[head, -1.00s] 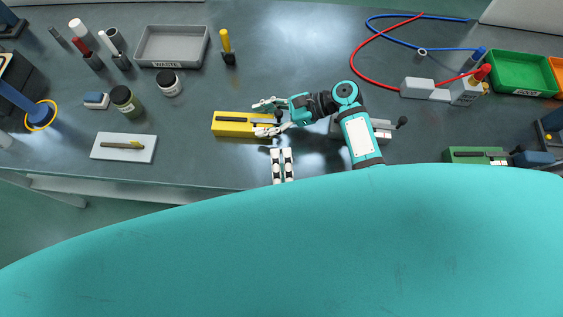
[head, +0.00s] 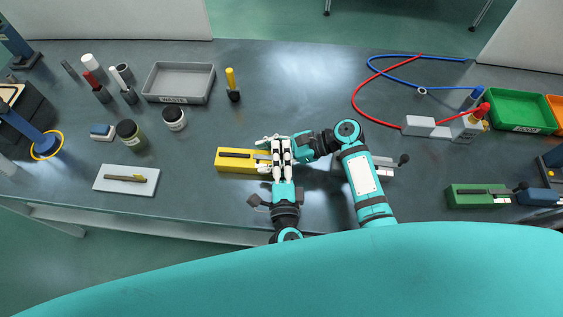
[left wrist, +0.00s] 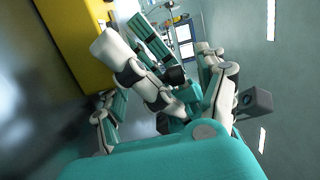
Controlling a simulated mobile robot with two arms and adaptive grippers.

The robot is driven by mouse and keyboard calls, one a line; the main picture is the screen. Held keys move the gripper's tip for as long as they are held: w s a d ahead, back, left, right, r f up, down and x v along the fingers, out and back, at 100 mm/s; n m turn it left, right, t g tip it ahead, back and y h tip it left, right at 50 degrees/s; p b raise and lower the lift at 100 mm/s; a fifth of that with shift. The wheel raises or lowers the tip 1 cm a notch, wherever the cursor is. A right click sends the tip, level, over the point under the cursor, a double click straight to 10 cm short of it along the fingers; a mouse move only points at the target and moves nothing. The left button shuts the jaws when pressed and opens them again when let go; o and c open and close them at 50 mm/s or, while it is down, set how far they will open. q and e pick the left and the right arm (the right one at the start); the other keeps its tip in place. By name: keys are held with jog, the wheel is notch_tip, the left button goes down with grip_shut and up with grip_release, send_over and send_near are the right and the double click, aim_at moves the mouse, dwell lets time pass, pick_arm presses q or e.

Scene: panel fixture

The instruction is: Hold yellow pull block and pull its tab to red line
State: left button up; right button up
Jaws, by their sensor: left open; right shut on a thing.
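The yellow pull block (head: 232,160) lies on the dark bench, with a dark slot along its top. My right gripper (head: 262,155) reaches in from the right and is shut on its right end, one finger along each long side. My left gripper (head: 282,143) comes up from the front edge and is open, its two pale fingers over or beside the block's right end, close to the right gripper. The fingers hide the tab, and I cannot make out a red line. The yellow block also shows at the upper left of the left wrist view (left wrist: 75,40).
A grey block with a dark knob (head: 383,166) sits partly behind my right arm. A green block (head: 478,197) lies at the right. A white plate (head: 126,180), jars and a grey waste tray (head: 179,83) stand to the left. The bench behind the yellow block is clear.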

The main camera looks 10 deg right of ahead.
pick_arm(q)
jog(key=shift+c, duration=0.2)
jog(key=c, duration=1.2)
jog(key=shift+s+d, duration=0.2)
jog(key=shift+d, duration=0.4)
